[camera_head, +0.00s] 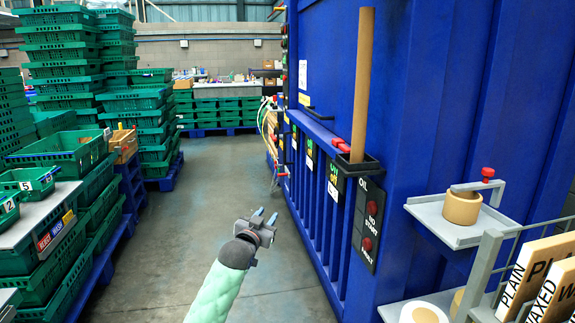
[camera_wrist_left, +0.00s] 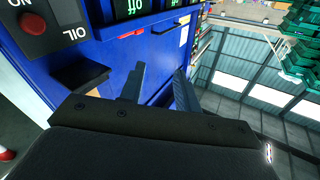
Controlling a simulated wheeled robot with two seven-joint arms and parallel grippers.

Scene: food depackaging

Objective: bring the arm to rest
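My left gripper (camera_head: 264,217) shows in the lower middle of the head view, at the end of a pale green arm. It is in free air above the floor, left of the blue machine (camera_head: 410,120). Its two blue-grey fingers stand apart with nothing between them. In the left wrist view the fingers (camera_wrist_left: 158,88) also show apart and empty, with the machine's blue side behind them. My right gripper is not in view.
Green crates (camera_head: 68,60) stand in tall stacks at left. A cardboard tube (camera_head: 362,85) stands upright in a dark holder on the machine. A grey shelf (camera_head: 440,222) with a tan roll (camera_head: 461,207) juts out at right. The floor (camera_head: 215,165) between is clear.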

